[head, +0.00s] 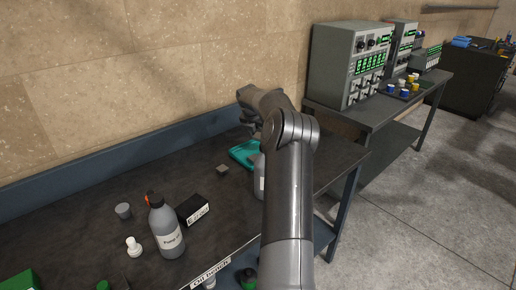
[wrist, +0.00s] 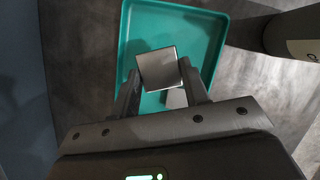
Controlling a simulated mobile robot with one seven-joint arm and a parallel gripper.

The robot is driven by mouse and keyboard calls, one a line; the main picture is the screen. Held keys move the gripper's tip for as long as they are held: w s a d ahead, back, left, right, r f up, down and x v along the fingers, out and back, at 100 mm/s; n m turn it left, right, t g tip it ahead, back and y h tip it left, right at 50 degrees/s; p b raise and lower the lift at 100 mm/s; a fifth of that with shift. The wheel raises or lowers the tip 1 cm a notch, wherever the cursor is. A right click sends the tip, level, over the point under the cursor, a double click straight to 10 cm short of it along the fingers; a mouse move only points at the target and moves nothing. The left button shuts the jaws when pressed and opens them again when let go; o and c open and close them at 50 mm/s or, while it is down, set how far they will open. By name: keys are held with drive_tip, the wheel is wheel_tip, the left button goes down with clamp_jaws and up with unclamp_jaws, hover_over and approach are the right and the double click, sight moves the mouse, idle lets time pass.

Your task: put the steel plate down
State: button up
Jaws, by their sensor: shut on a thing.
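In the wrist view my gripper (wrist: 160,95) is shut on a small square steel plate (wrist: 159,66), held between the two fingertips. The plate is over a teal tray (wrist: 213,28), apparently above its floor; the height is hard to tell. A paler grey patch or piece shows on the tray floor just below the plate, partly hidden by a finger. In the head view the teal tray (head: 240,154) lies on the dark bench, partly covered by my arm. The fingertips and the held plate are not clear there.
A grey bottle (wrist: 296,36) stands right of the tray, close by. Control units (head: 350,65) stand on another table at the right.

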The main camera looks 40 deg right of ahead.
wheel_tip(320, 180, down, 6)
drive_tip(key=shift+f, duration=0.25)
drive_tip(key=shift+f, duration=0.15)
drive_tip(key=o, duration=1.3)
drive_tip(key=shift+c, duration=0.2)
